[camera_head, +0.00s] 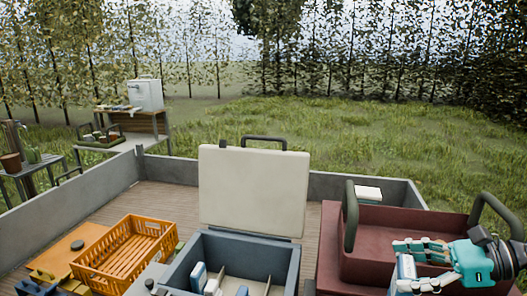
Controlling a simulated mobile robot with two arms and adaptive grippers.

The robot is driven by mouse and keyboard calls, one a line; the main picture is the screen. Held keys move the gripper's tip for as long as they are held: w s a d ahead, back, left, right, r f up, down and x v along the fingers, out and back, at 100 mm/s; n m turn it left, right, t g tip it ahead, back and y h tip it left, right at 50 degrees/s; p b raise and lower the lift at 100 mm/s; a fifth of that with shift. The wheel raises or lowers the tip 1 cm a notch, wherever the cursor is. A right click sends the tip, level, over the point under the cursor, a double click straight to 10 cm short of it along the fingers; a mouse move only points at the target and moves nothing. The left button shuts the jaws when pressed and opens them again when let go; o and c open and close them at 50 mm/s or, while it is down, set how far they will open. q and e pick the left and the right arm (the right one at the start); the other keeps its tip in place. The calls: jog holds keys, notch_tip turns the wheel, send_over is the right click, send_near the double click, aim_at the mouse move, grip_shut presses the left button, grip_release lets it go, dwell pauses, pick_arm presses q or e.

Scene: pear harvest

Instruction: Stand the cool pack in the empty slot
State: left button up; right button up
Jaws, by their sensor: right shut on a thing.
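An open blue-grey cool box (276,250) stands at the bottom centre, its pale lid (253,187) raised at the back. Inside, a white-and-blue pack (199,276) stands at the left, with other pale and blue pieces beside it. Thin dividers show, but the box's lower part is cut off by the picture edge, so I cannot tell which slot is empty. My right gripper (403,265), teal and white, is at the lower right, shut on a white-and-blue cool pack (406,270). It holds the pack in front of the dark red case, to the right of the cool box. My left gripper is not in view.
An orange crate (126,251) stands left of the cool box. The dark red case (400,218) with upright green handles stands at the right. Grey side walls (85,212) edge the wooden deck (167,197). Tables with gear stand beyond at the left.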

jog(key=s+a+f+m+t, duration=0.1)
jog(key=s+a+f, duration=0.2)
jog(key=a+f, duration=0.1)
jog(key=s+a+f+m+t+h, duration=0.1)
jog(key=s+a+f, duration=0.2)
jog(key=f, duration=0.4)
jog(key=shift+a+f+t, duration=0.15)
jog(key=shift+a+t, duration=0.15)
jog(key=shift+a, duration=0.05)
jog(key=shift+s+d+f+m+h, duration=0.15)
jog(key=shift+d+m+h, duration=0.05)
jog(key=shift+m+h, duration=0.1)
notch_tip(320, 180, down, 3)
jog(key=b, duration=0.3)
